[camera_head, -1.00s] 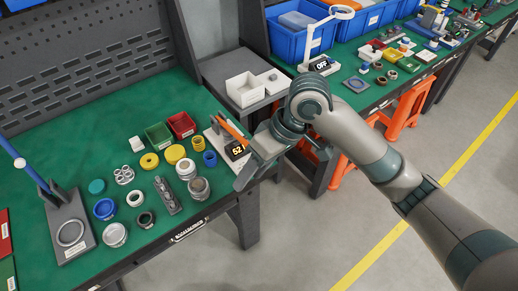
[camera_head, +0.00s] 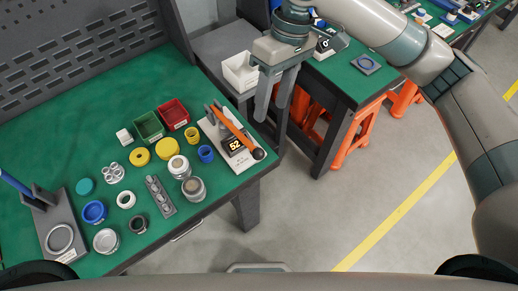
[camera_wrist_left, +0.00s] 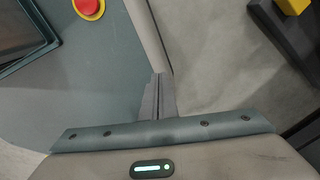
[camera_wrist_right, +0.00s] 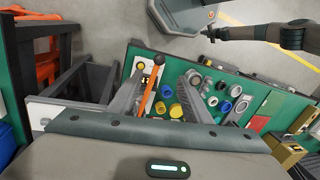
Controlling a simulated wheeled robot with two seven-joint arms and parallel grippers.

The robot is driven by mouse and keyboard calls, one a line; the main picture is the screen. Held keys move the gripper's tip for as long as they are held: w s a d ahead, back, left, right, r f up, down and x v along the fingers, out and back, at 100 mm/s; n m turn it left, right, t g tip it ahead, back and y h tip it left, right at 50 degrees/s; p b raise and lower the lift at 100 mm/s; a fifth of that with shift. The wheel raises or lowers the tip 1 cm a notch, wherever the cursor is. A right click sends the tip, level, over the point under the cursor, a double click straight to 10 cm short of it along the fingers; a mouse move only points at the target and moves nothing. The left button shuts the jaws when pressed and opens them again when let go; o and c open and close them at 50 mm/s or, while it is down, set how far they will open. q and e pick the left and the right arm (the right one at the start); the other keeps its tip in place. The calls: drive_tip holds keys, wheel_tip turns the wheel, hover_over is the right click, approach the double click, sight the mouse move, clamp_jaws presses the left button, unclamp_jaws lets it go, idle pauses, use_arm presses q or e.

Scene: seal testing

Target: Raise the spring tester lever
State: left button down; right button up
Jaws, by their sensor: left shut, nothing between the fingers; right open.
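The spring tester (camera_head: 243,162) stands at the right end of the green bench, a white base with a small display reading 52. Its orange lever (camera_head: 234,126) slants from the grey post at the back to a dark knob (camera_head: 258,154) at the front right. My right gripper (camera_head: 272,108) is open and empty, fingers pointing down, behind and to the right of the lever, apart from it. In the right wrist view the lever (camera_wrist_right: 152,84) shows between the open fingers, farther off. My left gripper (camera_wrist_left: 158,78) is shut and empty in its own wrist view, outside the head view.
Left of the tester are red (camera_head: 173,114) and green (camera_head: 149,126) bins, yellow rings and several metal parts. A white box (camera_head: 240,74) sits on the grey side table behind my right gripper. A second bench (camera_head: 345,88) stands to the right, with open floor in front.

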sight(260, 150)
drive_tip(key=p+x, duration=0.2)
drive_tip(key=x, duration=1.4)
drive_tip(key=shift+w+f+p, duration=0.1)
drive_tip(key=shift+p, duration=0.3)
use_arm(q)
drive_tip(key=shift+w+r, duration=0.35)
drive_tip(key=shift+r, duration=0.4)
drive_tip(key=shift+w+r, duration=0.35)
drive_tip(key=shift+r, duration=0.4)
use_arm(e)
drive_tip(key=shift+a+f, duration=0.1)
drive_tip(key=shift+f, duration=0.6)
drive_tip(key=shift+r, duration=0.1)
clamp_jaws()
